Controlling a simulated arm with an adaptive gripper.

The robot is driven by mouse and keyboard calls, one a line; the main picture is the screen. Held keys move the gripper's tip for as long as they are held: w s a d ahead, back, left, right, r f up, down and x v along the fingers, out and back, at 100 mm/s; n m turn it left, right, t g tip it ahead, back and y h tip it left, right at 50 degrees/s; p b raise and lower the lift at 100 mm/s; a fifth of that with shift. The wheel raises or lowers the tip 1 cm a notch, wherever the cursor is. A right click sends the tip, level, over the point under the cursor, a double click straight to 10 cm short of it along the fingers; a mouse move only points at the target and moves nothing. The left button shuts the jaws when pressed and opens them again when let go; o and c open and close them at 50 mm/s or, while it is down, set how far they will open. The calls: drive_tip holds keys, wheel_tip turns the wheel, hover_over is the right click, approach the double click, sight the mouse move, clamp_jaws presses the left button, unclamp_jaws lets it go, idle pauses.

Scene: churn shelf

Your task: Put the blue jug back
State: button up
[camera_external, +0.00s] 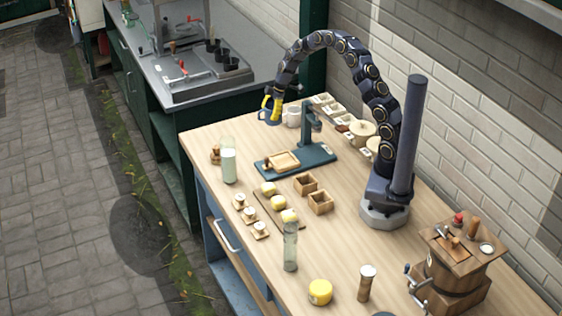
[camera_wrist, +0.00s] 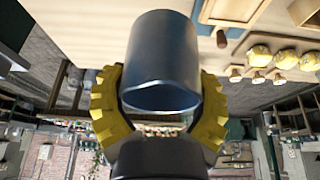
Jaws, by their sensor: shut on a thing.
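The blue jug (camera_external: 264,115) is at the far back end of the wooden table, beside a white mug. My gripper (camera_external: 272,106), with yellow fingers, is at the jug and shut on it. In the wrist view the dark blue jug (camera_wrist: 161,62) fills the middle, between the two yellow fingers of my gripper (camera_wrist: 160,100). The jug looks about upright in the external view. I cannot tell whether its base touches the table.
The white mug (camera_external: 293,116) stands close to the right of the jug. A blue press stand (camera_external: 312,150) is in front. A milk bottle (camera_external: 229,163) stands at the left edge. The sink counter (camera_external: 205,70) lies beyond the table.

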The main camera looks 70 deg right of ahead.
drive_tip(key=shift+n, duration=0.3)
drive_tip(key=w+d+f, duration=0.1)
drive_tip(key=w+f, duration=0.5)
drive_tip(key=w, duration=0.1)
drive_tip(key=w+d+f, duration=0.1)
drive_tip(key=w+f, duration=0.2)
drive_tip(key=shift+w+d, duration=0.2)
drive_tip(key=shift+d, duration=0.1)
drive_tip(key=shift+f, duration=1.55)
drive_tip(key=shift+f, duration=0.1)
drive_tip(key=o, duration=1.2)
